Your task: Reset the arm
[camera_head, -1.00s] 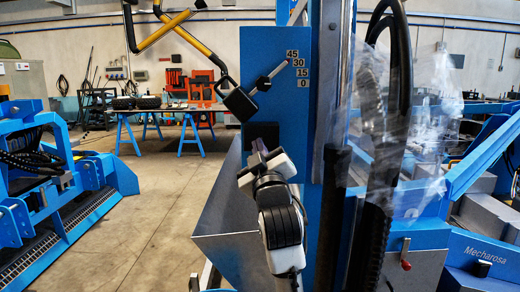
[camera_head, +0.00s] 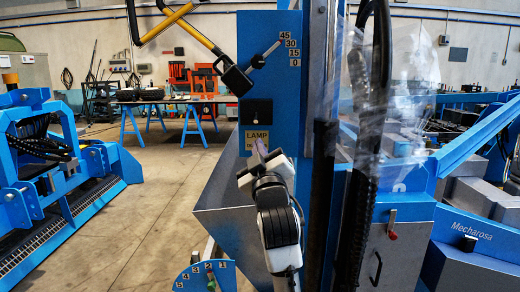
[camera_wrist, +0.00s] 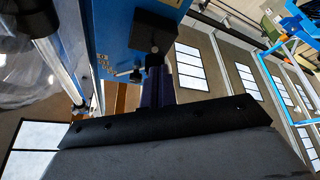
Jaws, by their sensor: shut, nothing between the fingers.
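My gripper (camera_head: 258,147) is a white and black hand with its narrow purple-grey fingers closed and empty, in the middle of the head view. It is in front of the blue panel (camera_head: 272,85), just below the LAMP label (camera_head: 256,134). Whether the fingertips touch the panel cannot be told. In the wrist view, the closed fingers (camera_wrist: 158,88) point toward the blue panel (camera_wrist: 112,35) and a dark box with a small round knob (camera_wrist: 154,48).
The panel carries a lever (camera_head: 268,54) beside a 45-30-15-0 scale (camera_head: 291,47) and a black box (camera_head: 259,112). A numbered blue dial (camera_head: 206,278) is at the bottom. Clear plastic sheeting (camera_head: 400,90) and black hoses hang at right. Open floor (camera_head: 130,220) lies left.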

